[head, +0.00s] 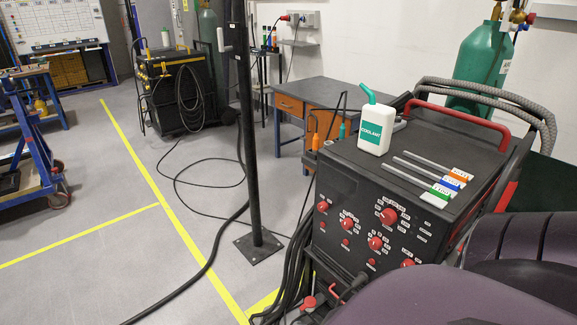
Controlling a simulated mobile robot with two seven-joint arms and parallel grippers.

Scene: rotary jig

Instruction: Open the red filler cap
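A black welding machine (345,165) stands right of centre. A small red cap-like part (308,303) shows low at its front left, near the bottom edge of the view. It looks like the red filler cap, but it is small and I cannot tell for sure, nor whether it is closed. A white coolant bottle (377,128) with a green spout stands upright on top of the machine. Neither of my grippers is in view. Dark purple parts of my own arm fill the lower right corner and hide part of the machine's right side.
Several rods with coloured tags (437,178) lie on the machine's top. Red knobs (388,216) cover its sloped front. Black cables (290,275) hang at its left side. A black post (252,130) stands on a floor plate left of it. The floor farther left is mostly clear.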

